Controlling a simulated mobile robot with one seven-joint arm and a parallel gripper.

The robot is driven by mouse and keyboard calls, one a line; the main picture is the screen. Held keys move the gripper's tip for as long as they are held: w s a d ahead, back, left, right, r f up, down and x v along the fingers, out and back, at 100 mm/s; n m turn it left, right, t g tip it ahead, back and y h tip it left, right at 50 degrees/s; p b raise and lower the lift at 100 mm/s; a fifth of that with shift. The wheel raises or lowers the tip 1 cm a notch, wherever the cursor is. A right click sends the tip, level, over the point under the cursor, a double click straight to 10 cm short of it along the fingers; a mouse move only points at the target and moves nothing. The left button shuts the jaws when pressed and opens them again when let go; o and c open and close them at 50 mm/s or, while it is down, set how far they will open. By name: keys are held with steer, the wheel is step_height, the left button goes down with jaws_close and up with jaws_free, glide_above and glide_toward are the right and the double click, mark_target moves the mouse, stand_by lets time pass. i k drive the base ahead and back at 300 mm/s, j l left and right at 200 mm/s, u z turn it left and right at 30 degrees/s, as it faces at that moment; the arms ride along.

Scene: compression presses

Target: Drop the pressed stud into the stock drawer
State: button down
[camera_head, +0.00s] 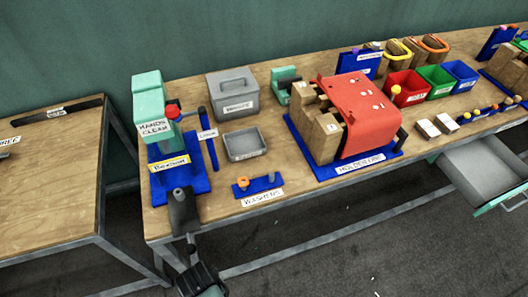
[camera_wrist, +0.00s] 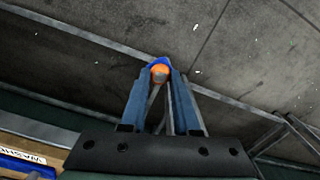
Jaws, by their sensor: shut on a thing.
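In the wrist view my gripper (camera_wrist: 160,66) is shut on a small orange and grey piece, the stud (camera_wrist: 160,74), held between the blue fingertips. In the head view a dark part of my arm shows at the lower left, in front of the bench; the held stud cannot be made out there. An open grey drawer (camera_head: 484,165) with a green front stands out from under the bench at the far right, well apart from my arm. Its visible inside looks empty.
The teal press (camera_head: 150,105) stands at the bench's left end. The washers rack (camera_head: 258,186) is at the front edge, with a grey tray (camera_head: 245,144) behind it. A red-covered holder (camera_head: 358,110) and colored bins (camera_head: 405,88) stand farther right. The floor before the bench is open.

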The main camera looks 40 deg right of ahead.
mark_target(476, 163)
steer(key=k+l, duration=0.1)
steer(key=l, duration=1.65)
steer(key=k+l, duration=0.15)
steer(key=l, duration=0.75)
steer(key=k+l, duration=0.1)
steer(key=l, duration=1.65)
steer(key=k+l, duration=0.15)
steer(key=l, duration=0.75)
